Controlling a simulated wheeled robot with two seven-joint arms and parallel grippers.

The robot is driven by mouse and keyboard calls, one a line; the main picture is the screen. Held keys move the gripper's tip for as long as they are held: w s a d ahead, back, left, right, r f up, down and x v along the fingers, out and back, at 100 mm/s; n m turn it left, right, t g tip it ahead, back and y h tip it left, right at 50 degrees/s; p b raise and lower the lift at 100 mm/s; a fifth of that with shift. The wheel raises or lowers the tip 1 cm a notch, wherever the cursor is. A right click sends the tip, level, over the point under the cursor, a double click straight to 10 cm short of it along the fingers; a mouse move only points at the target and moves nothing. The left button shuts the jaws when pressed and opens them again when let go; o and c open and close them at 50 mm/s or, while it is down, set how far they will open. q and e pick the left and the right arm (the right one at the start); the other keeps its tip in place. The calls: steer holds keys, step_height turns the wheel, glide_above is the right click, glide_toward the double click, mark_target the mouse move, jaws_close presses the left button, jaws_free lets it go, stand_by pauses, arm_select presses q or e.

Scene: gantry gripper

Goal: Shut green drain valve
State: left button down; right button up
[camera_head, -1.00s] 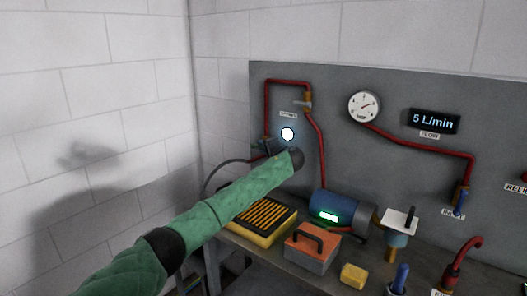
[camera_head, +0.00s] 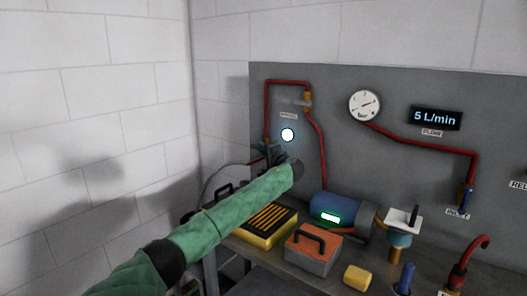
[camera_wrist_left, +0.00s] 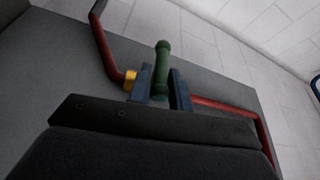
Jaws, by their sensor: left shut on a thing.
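The green valve handle (camera_wrist_left: 162,68) stands out as a short rounded bar in the left wrist view. It sits between the two blue fingers of my left gripper (camera_wrist_left: 161,88), which is shut on it. A brass fitting (camera_wrist_left: 130,77) and red pipe lie beside it. In the head view my left gripper (camera_head: 271,152) is at the left part of the grey panel, below the white round light (camera_head: 288,135). The green handle is hidden there behind the gripper and wrist. My right gripper is not in view.
The grey panel (camera_head: 400,150) carries red pipes, a round gauge (camera_head: 364,105) and a display reading 5 L/min (camera_head: 436,118). The bench below holds a yellow-black case (camera_head: 262,226), an orange toolbox (camera_head: 313,252), a blue cylinder (camera_head: 333,207) and a yellow block (camera_head: 357,278).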

arm_select(q)
steer(key=c, duration=1.4)
jaws_free()
steer(key=shift+f, duration=0.15)
